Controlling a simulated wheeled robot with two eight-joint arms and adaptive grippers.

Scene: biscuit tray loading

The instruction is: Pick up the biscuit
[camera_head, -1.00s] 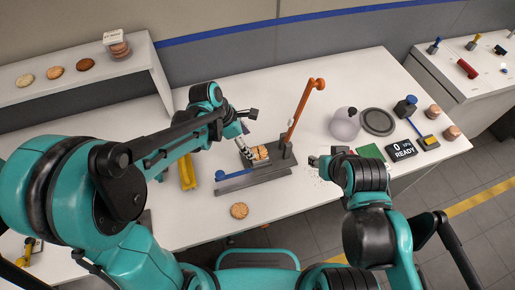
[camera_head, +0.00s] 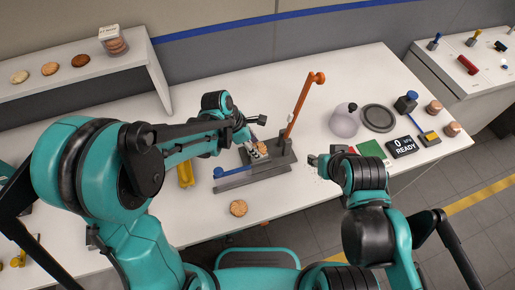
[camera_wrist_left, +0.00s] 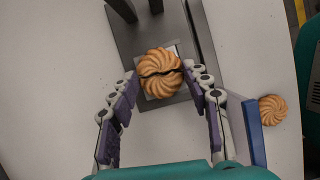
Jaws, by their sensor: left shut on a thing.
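A round swirled biscuit (camera_wrist_left: 160,86) lies over a small pale plate on the grey press fixture (camera_wrist_left: 128,35) in the left wrist view. A dark jagged line runs across it, so it looks split into two pieces. In the head view the biscuit (camera_head: 262,146) is partly hidden by my left gripper (camera_head: 257,153). My left gripper also shows in the left wrist view (camera_wrist_left: 162,75), its purple-padded fingers shut on the biscuit's two sides. My right gripper (camera_head: 313,160) is right of the fixture; its jaws are too small to read. Another whole biscuit (camera_head: 238,208) lies on the table in front.
The fixture has an upright orange lever (camera_head: 300,105) and a blue-ended bar (camera_head: 235,170). A round white vessel (camera_head: 344,124), a dark disc (camera_head: 379,119), a green pad (camera_head: 371,149) and a READY display (camera_head: 403,147) stand right. A shelf (camera_head: 120,65) with biscuits is back left.

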